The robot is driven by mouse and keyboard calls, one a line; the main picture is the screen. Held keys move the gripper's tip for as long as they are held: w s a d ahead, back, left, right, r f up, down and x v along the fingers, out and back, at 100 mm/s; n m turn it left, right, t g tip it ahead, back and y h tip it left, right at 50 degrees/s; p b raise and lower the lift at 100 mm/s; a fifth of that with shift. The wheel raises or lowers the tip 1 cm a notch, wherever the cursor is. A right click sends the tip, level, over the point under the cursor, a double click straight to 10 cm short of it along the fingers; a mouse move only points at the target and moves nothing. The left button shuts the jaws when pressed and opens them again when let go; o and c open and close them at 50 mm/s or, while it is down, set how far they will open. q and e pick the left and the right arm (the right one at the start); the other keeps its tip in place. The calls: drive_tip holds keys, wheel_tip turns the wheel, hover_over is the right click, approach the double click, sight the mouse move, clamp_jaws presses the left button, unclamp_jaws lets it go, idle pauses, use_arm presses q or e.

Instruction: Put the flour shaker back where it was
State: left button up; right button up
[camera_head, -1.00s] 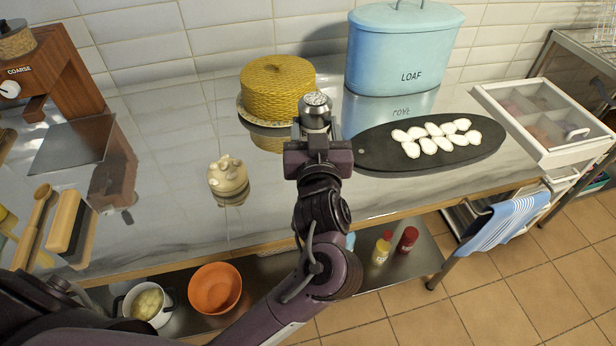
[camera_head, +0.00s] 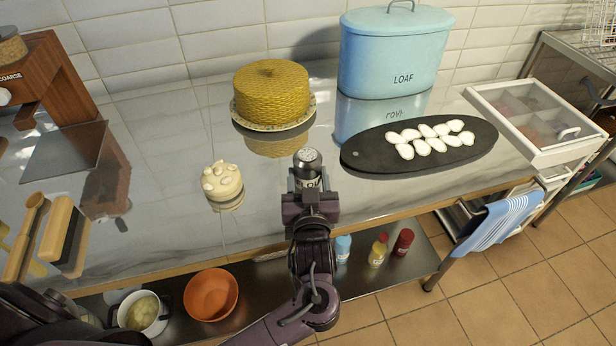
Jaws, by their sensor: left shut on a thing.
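The flour shaker (camera_head: 307,163) has a perforated metal top and a body with dark lettering, partly hidden by the jaws. My right gripper is not in view.
A black oval board (camera_head: 362,162) with several white slices lies to the right, before the blue loaf bin (camera_head: 393,50). A white lidded case (camera_head: 540,120) stands at the right edge. Bottles and bowls sit on the lower shelf.

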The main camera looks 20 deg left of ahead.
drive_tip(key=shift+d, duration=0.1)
use_arm(q)
drive_tip(key=shift+f, duration=0.15)
drive_tip(key=o, duration=1)
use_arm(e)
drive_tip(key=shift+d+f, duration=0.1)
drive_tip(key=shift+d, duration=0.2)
use_arm(q)
drive_tip(key=shift+b+v, duration=0.9)
drive_tip(key=shift+v, duration=5.15)
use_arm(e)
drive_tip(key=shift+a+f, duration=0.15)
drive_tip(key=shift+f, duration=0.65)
